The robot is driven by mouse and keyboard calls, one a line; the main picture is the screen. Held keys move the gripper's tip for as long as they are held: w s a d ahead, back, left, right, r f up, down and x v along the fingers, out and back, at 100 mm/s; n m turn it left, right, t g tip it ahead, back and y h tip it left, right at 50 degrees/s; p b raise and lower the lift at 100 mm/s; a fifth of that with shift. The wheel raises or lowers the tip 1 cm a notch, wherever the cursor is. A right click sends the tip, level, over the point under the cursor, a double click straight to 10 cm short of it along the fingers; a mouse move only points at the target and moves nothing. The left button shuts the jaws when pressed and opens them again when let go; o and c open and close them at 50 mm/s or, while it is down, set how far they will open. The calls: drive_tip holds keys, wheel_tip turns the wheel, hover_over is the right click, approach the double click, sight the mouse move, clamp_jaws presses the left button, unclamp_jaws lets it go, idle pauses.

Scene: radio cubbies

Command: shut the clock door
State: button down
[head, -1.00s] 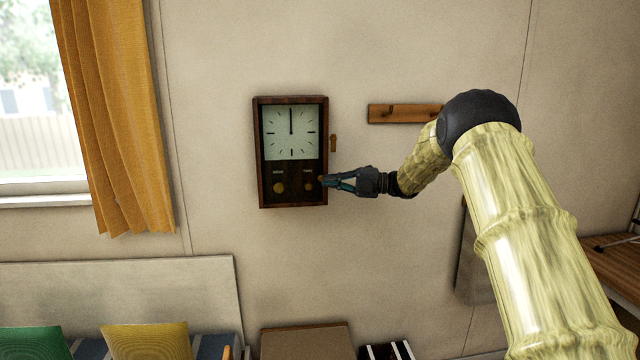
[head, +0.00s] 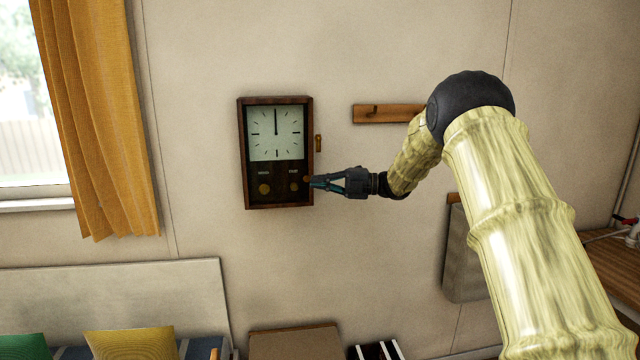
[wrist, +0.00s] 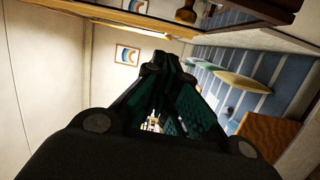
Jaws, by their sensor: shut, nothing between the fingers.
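The wall clock (head: 276,135) is a dark wooden case with a pale square dial and a dark lower panel with two round brass-coloured spots. Its front looks flush or nearly flush with the case; I cannot tell whether a small gap is left. My gripper (head: 312,182) is shut and empty, its tip at the lower right edge of the clock front, by a small orange-brown knob. I cannot tell whether it touches.
A small brass piece (head: 319,143) sits just right of the clock. A wooden peg rail (head: 387,114) is on the wall farther right. An orange curtain (head: 95,120) hangs at the left. A cushioned bench and a brown box (head: 295,343) are below. The wall under the clock is bare.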

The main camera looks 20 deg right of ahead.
drive_tip(key=w+d+b, duration=0.1)
drive_tip(key=d, duration=0.8)
drive_tip(key=shift+d+f, duration=0.3)
drive_tip(key=shift+f, duration=0.05)
drive_tip(key=a+f+m+t+h+p, duration=0.1)
drive_tip(key=a+f+m+t+h, duration=0.2)
drive_tip(key=f+m, duration=0.6)
drive_tip(key=a+f+m+t+h, duration=0.1)
drive_tip(key=a+f+m+t, duration=0.3)
drive_tip(key=f, duration=0.9)
drive_tip(key=s+a+f+m+g+h+p, duration=0.1)
drive_tip(key=s+a+f+m+h, duration=0.3)
drive_tip(key=s+f, duration=0.6)
drive_tip(key=s+a+f+m+g+h+p, duration=0.1)
drive_tip(key=s+f+m+h, duration=0.4)
drive_tip(key=f, duration=0.8)
drive_tip(key=s+a+f+m+g+h, duration=0.1)
drive_tip(key=s+f+m+g, duration=0.2)
drive_tip(key=s+f, duration=0.55)
drive_tip(key=s+a+f+m+g+h, duration=0.1)
drive_tip(key=s+a+f+m+g, duration=0.15)
drive_tip(key=s, duration=1.15)
drive_tip(key=s+a+m+g+h+p, duration=0.1)
drive_tip(key=s+m+g, duration=0.3)
drive_tip(key=s, duration=2.3)
drive_tip(key=shift+s+g+h+p, duration=0.2)
drive_tip(key=shift+g+h+p, duration=0.2)
drive_tip(key=shift+g, duration=0.75)
